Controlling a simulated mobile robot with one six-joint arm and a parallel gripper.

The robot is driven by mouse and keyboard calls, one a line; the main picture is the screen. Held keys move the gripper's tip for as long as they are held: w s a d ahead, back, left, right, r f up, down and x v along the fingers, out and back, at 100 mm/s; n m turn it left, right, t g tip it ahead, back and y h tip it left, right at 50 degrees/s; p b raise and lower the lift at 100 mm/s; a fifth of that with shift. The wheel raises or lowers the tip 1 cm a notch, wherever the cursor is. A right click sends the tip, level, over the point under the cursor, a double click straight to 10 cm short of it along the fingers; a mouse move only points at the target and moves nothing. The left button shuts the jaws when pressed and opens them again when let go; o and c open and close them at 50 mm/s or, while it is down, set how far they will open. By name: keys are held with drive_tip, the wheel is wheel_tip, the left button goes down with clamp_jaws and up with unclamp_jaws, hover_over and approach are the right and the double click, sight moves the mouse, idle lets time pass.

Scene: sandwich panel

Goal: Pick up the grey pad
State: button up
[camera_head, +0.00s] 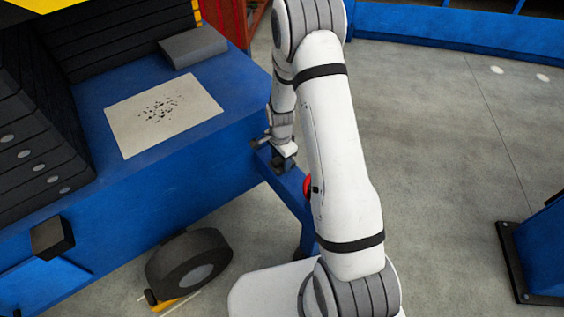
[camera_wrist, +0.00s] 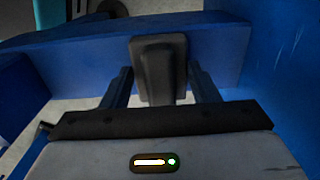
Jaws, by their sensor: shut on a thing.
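The grey pad (camera_wrist: 160,65) is a dark, rounded block in the middle of the wrist view, in front of a blue beam. My gripper (camera_wrist: 161,88) has one finger on each side of it and is shut on it. I cannot tell whether the pad still touches the beam behind it. In the head view my gripper (camera_head: 284,160) points down at the corner of the blue bench, beside a blue beam (camera_head: 287,186). The pad is too small and too covered there to make out clearly.
The blue bench (camera_head: 190,150) carries a speckled pale sheet (camera_head: 165,112), a flat grey block (camera_head: 193,46) and dark stacked panels (camera_head: 35,155). A black block (camera_head: 52,237) sits on its front side. A wheel (camera_head: 190,262) stands below. Grey floor lies open at right.

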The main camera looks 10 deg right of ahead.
drive_tip(key=c, duration=0.3)
drive_tip(key=shift+r, duration=0.1)
wheel_tip(320, 180, up, 10)
drive_tip(key=shift+f+p, duration=0.1)
drive_tip(key=shift+p, duration=0.65)
